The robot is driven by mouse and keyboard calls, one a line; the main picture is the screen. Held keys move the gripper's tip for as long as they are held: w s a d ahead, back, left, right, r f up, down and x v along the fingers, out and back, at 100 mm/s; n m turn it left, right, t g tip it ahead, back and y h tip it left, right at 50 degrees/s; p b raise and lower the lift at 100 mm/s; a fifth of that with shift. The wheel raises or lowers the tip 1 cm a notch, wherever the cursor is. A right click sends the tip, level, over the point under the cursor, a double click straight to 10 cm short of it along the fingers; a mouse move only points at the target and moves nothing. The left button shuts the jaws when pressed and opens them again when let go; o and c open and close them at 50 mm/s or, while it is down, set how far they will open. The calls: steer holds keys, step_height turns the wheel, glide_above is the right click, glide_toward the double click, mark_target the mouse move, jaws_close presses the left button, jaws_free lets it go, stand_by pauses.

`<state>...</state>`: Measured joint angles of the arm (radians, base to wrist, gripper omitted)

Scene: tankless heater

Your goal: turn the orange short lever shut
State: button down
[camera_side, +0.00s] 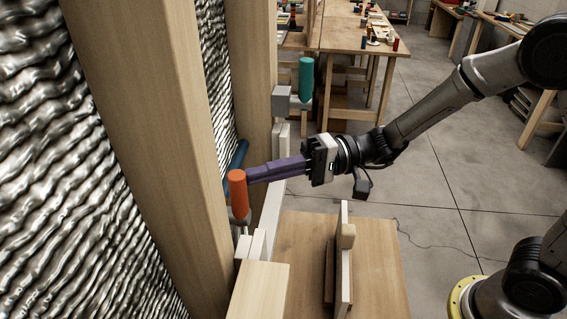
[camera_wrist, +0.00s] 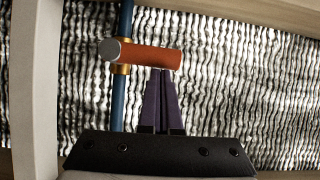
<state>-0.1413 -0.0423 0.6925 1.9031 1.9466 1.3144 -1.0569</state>
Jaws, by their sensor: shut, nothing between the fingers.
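The orange short lever (camera_side: 238,192) stands upright in the side view, low on the wall frame beside a blue pipe (camera_side: 237,155). In the wrist view the orange lever (camera_wrist: 150,55) lies across the picture, with a grey round end at its left. A brass fitting (camera_wrist: 121,68) sits on the blue pipe (camera_wrist: 118,102) behind it. My gripper (camera_side: 250,174) has long purple fingers, shut and empty. Their tips are right at the lever; in the wrist view the tips (camera_wrist: 163,71) meet its lower edge near the right end. I cannot tell whether they touch it.
A teal lever (camera_side: 306,80) on a grey valve body stands farther back. Wooden posts (camera_side: 150,110) and crinkled silver foil flank the lever on the left. A wooden table (camera_side: 375,260) with an upright white board (camera_side: 343,258) is below. Open floor lies to the right.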

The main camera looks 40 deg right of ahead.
steer(key=w+d+v, duration=0.1)
steer(key=w+v, duration=0.2)
steer(key=v, duration=0.9)
steer(key=s+a+r+n+g+h, duration=0.1)
steer(key=s+a+r+n+g, duration=0.4)
steer(key=s, duration=0.3)
steer(key=s+d+f+n+h, duration=0.2)
steer(key=s+h, duration=0.4)
steer(key=s, duration=0.4)
steer(key=s+d+f+m+t+h, duration=0.1)
steer(key=d+f+m+t+h, duration=0.1)
steer(key=d+h, duration=0.3)
steer(key=s+d+f+m+t+h, duration=0.1)
steer(key=d+h, duration=0.4)
steer(key=d, duration=0.6)
steer(key=shift+s+f+m+t, duration=0.2)
steer(key=shift+f+m+t, duration=0.2)
steer(key=shift+f+t, duration=0.5)
steer(key=shift+r, duration=0.15)
